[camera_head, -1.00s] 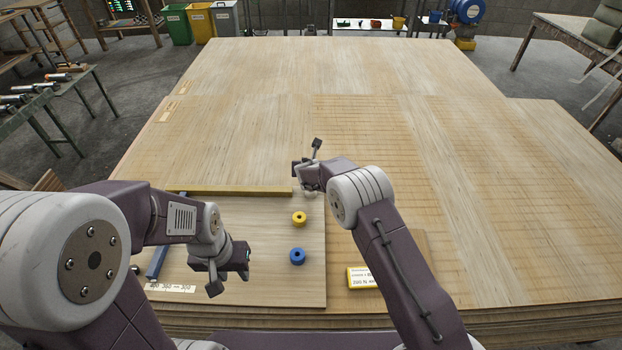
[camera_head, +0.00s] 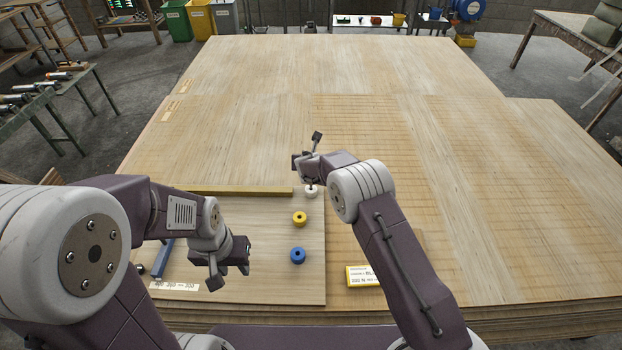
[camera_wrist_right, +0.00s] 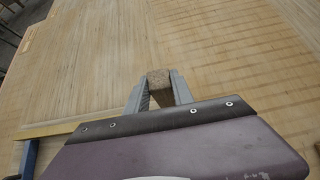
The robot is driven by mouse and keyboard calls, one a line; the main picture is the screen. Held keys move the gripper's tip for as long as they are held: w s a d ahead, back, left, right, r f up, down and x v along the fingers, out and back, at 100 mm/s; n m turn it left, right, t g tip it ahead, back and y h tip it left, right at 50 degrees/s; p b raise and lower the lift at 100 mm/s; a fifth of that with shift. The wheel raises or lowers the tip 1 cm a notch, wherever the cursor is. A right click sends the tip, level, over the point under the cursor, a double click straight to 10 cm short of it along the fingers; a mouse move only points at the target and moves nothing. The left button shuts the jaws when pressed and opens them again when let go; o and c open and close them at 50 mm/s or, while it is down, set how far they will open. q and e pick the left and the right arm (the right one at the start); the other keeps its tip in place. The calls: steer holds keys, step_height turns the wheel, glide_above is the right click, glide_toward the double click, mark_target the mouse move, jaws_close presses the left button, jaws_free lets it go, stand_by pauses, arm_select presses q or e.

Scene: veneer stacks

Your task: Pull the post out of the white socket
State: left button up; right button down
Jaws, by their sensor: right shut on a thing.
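The white socket (camera_head: 311,192) stands on the board just past the yellow socket, at the end of the yellow strip. My right gripper (camera_head: 298,164) is above it. In the right wrist view this gripper (camera_wrist_right: 159,92) is shut on the brown post (camera_wrist_right: 159,82), whose square end shows between the fingers. In the head view a short dark piece shows between the gripper and the white socket; I cannot tell whether the post's lower end is inside the socket or clear of it. My left gripper (camera_head: 246,256) hangs over the board at left, apart from the sockets; its jaw opening is unclear.
A yellow socket (camera_head: 299,218) and a blue socket (camera_head: 298,255) stand nearer me on the board. A yellow strip (camera_head: 240,190) lies along the board's far edge, a blue bar (camera_head: 162,258) at its left. A yellow-edged label (camera_head: 362,276) lies at right. The far veneer is clear.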

step_height(320, 180, up, 4)
steer(key=p, duration=0.3)
steer(key=shift+r+p, duration=0.1)
steer(key=shift+p, duration=0.25)
